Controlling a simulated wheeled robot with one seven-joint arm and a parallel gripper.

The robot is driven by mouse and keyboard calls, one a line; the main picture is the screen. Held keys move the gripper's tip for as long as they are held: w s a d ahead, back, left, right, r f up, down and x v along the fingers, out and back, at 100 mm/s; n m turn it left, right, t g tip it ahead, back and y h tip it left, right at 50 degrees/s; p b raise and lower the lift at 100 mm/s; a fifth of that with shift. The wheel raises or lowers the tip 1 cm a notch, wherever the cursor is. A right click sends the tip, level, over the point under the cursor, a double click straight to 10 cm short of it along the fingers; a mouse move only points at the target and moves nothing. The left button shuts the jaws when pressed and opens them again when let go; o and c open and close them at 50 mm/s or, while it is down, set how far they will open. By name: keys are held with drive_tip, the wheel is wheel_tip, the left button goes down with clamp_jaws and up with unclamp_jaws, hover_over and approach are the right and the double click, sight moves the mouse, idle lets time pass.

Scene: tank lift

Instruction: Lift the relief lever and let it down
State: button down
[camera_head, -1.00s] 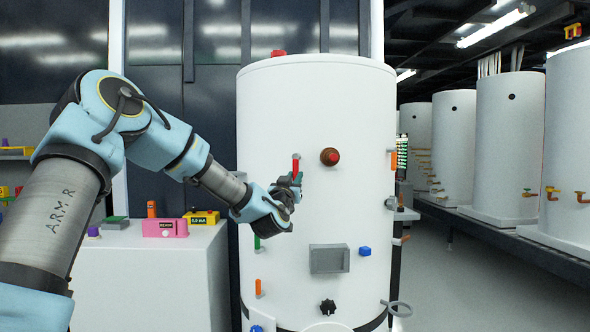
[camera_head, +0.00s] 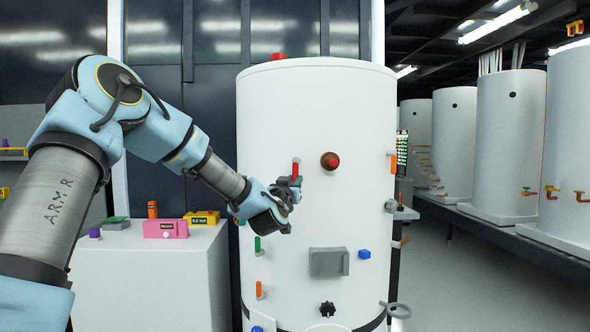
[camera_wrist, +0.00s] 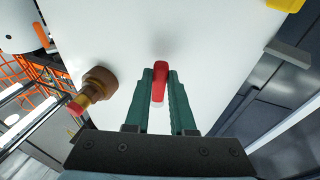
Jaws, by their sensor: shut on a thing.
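The white tank (camera_head: 320,110) stands upright in the middle of the head view. The red relief lever (camera_head: 295,168) is on its upper front, left of a round brown-and-red fitting (camera_head: 330,161). My gripper (camera_head: 294,184) is at the lever's lower part. In the wrist view the green fingers of my gripper (camera_wrist: 159,92) are shut on the red lever (camera_wrist: 160,78), which lies between their tips. The lever's mount on the tank is hidden. The brass fitting (camera_wrist: 94,88) sits apart, to the left of the fingers.
A green lever (camera_head: 257,245), an orange lever (camera_head: 259,289), a grey box (camera_head: 328,262) and a blue knob (camera_head: 364,254) are on the tank below. A white cabinet (camera_head: 150,270) with small devices stands at left. Several tanks and an open floor are at right.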

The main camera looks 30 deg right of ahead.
sight(295, 173)
drive_tip(key=shift+s+a+r+g+y+p, duration=0.25)
drive_tip(key=shift+r+g+y+p, duration=0.15)
drive_tip(key=shift+p, duration=1.2)
drive_tip(key=shift+r+p, duration=0.2)
drive_tip(key=shift+p, duration=0.3)
drive_tip(key=shift+s+a+r+g+y+p, duration=0.25)
drive_tip(key=shift+r+g+y+p, duration=0.45)
drive_tip(key=shift+p, duration=2.1)
drive_tip(key=shift+f+g+p, duration=0.25)
drive_tip(key=shift+g+p, duration=0.05)
drive_tip(key=shift+s+r+y+p, duration=0.1)
drive_tip(key=shift+r+y+p, duration=0.25)
drive_tip(key=shift+p, duration=0.7)
drive_tip(key=shift+f, duration=0.15)
